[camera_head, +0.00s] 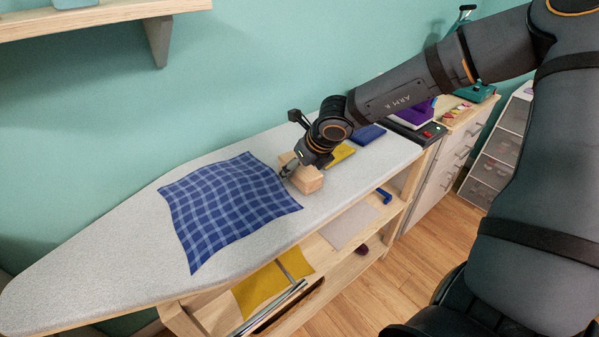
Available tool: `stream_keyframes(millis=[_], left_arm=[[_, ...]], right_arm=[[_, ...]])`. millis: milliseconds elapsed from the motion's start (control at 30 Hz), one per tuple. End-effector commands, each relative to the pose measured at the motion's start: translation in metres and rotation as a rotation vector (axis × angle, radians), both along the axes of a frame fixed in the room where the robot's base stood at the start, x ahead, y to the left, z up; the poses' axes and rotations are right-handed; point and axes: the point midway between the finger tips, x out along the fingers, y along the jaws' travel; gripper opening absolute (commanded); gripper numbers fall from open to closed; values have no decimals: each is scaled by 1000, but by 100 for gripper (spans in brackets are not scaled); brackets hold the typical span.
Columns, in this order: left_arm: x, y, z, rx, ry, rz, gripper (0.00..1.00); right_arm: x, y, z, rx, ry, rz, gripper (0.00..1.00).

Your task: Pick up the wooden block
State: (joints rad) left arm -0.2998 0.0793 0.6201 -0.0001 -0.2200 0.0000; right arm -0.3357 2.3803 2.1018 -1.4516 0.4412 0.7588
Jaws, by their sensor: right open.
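The wooden block (308,181) lies on the grey ironing board, close to the right edge of a blue checked cloth. My right gripper (287,173) is over the block's left part, with its fingers low beside it. The gripper is open and partly hides the block's far left side. I cannot tell whether a finger touches the block. My left gripper is not in view.
The ironing board (90,270) has free room at its left. The checked cloth (225,205) lies left of the block; yellow (341,153) and blue (368,134) folded cloths lie behind it. A shelf (100,14) hangs upper left.

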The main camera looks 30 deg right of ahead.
Motion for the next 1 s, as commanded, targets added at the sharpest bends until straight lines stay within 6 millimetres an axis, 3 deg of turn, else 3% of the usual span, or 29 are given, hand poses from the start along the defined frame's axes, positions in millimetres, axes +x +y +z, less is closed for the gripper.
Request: stream_keyframes(millis=[167,667,1000], left_arm=[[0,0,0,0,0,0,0],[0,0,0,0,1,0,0],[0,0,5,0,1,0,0]], right_arm=[[0,0,0,0,0,0,77],[0,0,0,0,0,0,9],[0,0,3,0,0,0,7]])
